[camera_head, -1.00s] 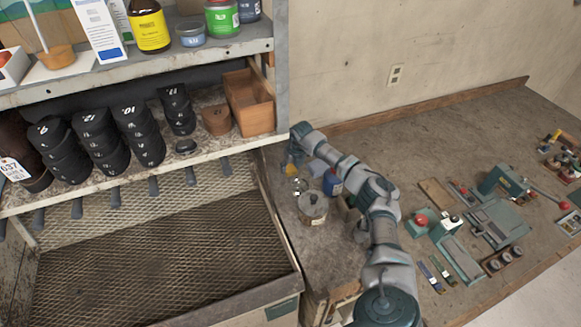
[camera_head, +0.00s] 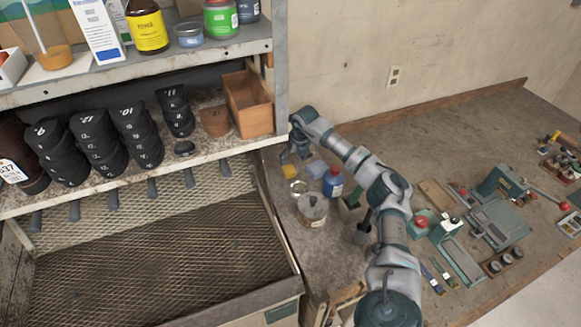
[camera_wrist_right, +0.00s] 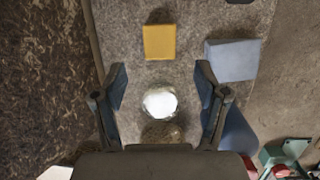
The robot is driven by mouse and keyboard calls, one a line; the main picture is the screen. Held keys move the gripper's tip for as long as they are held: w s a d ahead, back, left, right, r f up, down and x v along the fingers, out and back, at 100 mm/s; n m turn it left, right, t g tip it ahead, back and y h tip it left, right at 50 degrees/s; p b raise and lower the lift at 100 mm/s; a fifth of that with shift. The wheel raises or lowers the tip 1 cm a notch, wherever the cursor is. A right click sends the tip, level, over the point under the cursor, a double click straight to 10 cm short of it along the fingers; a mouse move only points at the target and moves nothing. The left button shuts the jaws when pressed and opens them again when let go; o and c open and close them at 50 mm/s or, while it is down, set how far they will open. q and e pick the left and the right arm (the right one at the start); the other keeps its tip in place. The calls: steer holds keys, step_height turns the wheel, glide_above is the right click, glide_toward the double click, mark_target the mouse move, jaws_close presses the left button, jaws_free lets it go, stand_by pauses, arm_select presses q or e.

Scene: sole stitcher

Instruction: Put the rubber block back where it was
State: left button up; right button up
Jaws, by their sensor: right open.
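A yellow block (camera_head: 290,171) and a grey-blue block (camera_head: 317,168) lie apart on the bench near the shelf's right end. The frames do not show which of them is the rubber block. In the right wrist view, the yellow block (camera_wrist_right: 159,42) lies ahead of the fingertips and the grey-blue block (camera_wrist_right: 232,60) lies to its right. My right gripper (camera_head: 294,154) is open and empty above the bench, beside the yellow block; its spread fingers also show in the wrist view (camera_wrist_right: 161,78). My left gripper is out of view.
A round tin (camera_head: 312,210), a small shiny dish (camera_head: 299,187) and a blue bottle with a red cap (camera_head: 333,182) stand close to the blocks. The shelf (camera_head: 235,145) holds black stacked pieces and a wooden box (camera_head: 247,104). Tools crowd the bench at right.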

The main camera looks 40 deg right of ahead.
steer(key=v, duration=0.4)
steer(key=shift+r, duration=0.2)
steer(key=shift+s+f, duration=0.1)
